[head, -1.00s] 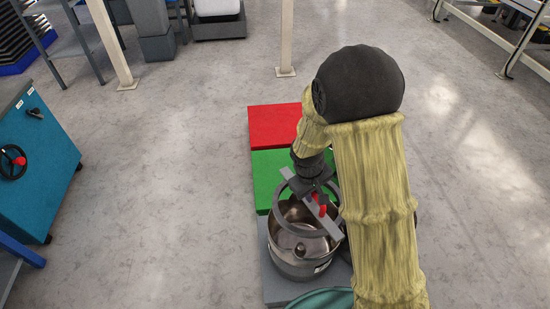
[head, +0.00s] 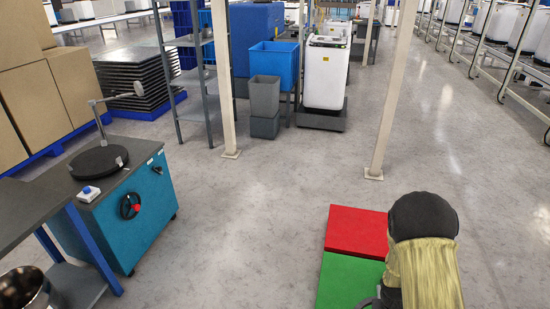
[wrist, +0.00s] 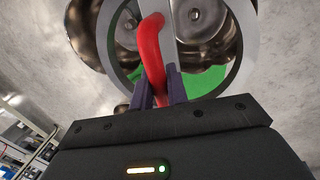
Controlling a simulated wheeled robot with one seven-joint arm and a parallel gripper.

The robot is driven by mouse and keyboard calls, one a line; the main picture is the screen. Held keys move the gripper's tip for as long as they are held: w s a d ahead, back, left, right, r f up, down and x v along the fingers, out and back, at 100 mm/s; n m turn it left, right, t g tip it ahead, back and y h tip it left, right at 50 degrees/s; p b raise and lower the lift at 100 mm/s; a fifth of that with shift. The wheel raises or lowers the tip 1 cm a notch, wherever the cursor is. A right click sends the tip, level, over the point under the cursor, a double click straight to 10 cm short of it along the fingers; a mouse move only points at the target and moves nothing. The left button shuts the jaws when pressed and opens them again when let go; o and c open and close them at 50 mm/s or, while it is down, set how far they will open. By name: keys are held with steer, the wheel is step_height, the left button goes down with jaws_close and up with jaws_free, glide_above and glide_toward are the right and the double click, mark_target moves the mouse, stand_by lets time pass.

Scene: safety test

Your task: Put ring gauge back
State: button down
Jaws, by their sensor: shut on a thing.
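The ring gauge shows in the wrist view as a grey ring with a flat crossbar and a curved red handle (wrist: 150,50). My gripper (wrist: 160,90) is shut on the red handle, its dark fingers on either side. Beyond the ring is a shiny steel drum (wrist: 82,35), partly covered by the ring; how far apart they are I cannot tell. In the head view my arm is at the lower right, and my gripper and the ring gauge are below the picture or hidden.
A red platform (head: 355,231) and a green platform (head: 345,281) lie beside my arm. At left stands a teal cabinet (head: 150,218) with a black round plate (head: 98,161), next to a dark bench (head: 40,207). Another steel drum (head: 22,288) is at bottom left. Two cream posts (head: 222,90) flank open floor.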

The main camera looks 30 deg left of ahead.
steer(key=d+r+p, duration=0.1)
steer(key=p, duration=0.2)
steer(key=shift+s+d+r+m, duration=0.1)
steer(key=shift+d+r+m, duration=0.15)
steer(key=shift+r+m, duration=0.15)
steer(key=d+r+m+p, duration=0.1)
steer(key=d+p, duration=0.1)
steer(key=p, duration=0.2)
steer(key=s+d+r+m+p, duration=0.1)
steer(key=d+p, duration=0.1)
steer(key=p, duration=0.3)
steer(key=s+d+r+m+p, duration=0.1)
steer(key=d+p, duration=0.1)
steer(key=p, duration=0.2)
steer(key=shift+s+g, duration=0.1)
steer(key=shift+g, duration=0.3)
steer(key=shift+s+d+p, duration=0.25)
steer(key=shift+d+p, duration=0.3)
steer(key=shift+p, duration=0.35)
steer(key=shift+f, duration=0.2)
